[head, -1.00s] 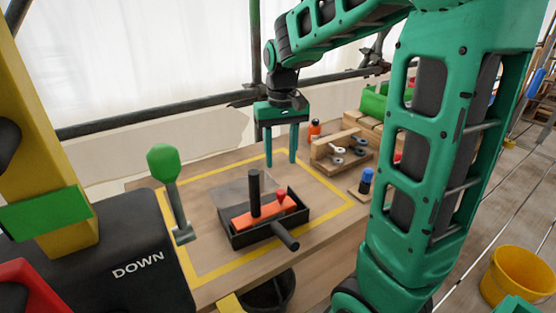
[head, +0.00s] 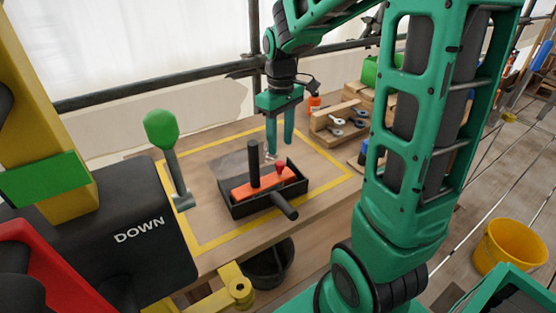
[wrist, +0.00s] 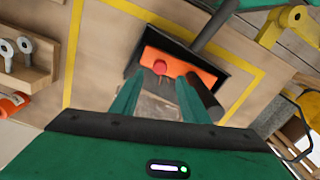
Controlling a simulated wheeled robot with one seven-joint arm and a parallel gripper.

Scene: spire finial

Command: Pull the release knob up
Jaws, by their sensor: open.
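A small red knob (head: 281,165) stands on an orange block (head: 243,190) inside a black open-topped box (head: 235,211). It also shows in the wrist view (wrist: 159,67), beside an upright black post (head: 254,165). My gripper (head: 280,154) is open and points down, with its fingertips close above the red knob. In the wrist view the knob appears between and just beyond the two fingertips (wrist: 158,80). I cannot tell whether a finger touches it. Nothing is held.
A black handle (head: 284,206) sticks out of the box's front. A green-topped lever (head: 161,130) stands to the left, by a dark housing marked DOWN (head: 120,230). A wooden tool rack (head: 335,120) and an orange bottle (head: 314,103) are behind right. Yellow tape (head: 220,238) frames the work area.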

